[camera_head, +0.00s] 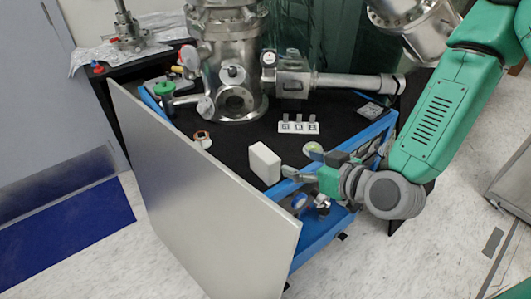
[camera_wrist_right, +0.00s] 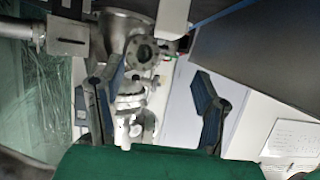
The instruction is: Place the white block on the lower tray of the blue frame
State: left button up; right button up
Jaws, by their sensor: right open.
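The white block (camera_head: 264,162) stands upright at the front edge of the black top, beside the silver panel in the head view. The blue frame (camera_head: 385,127) runs along the right and front sides of this top. A lower level of the frame (camera_head: 338,222) shows partly below the top, with small fittings on it. My right gripper (camera_head: 298,164) is open, just right of the block and pointing toward it; I see no grip on the block. Its two spread fingers also show in the right wrist view (camera_wrist_right: 158,78). My left gripper is out of view.
A large silver panel (camera_head: 200,190) slants across the front left of the frame. A steel chamber (camera_head: 232,65) with a side pipe (camera_head: 345,81) stands on the top. Small parts (camera_head: 299,127) lie behind the block.

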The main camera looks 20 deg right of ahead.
aim_at(268, 155)
jog(key=x, duration=0.4)
jog(key=b+x, duration=0.1)
jog(key=x, duration=0.4)
jog(key=a+b+x, duration=0.1)
jog(key=x, duration=0.4)
jog(key=shift+s+f, duration=0.15)
jog(key=shift+s, duration=0.15)
jog(key=c, duration=1)
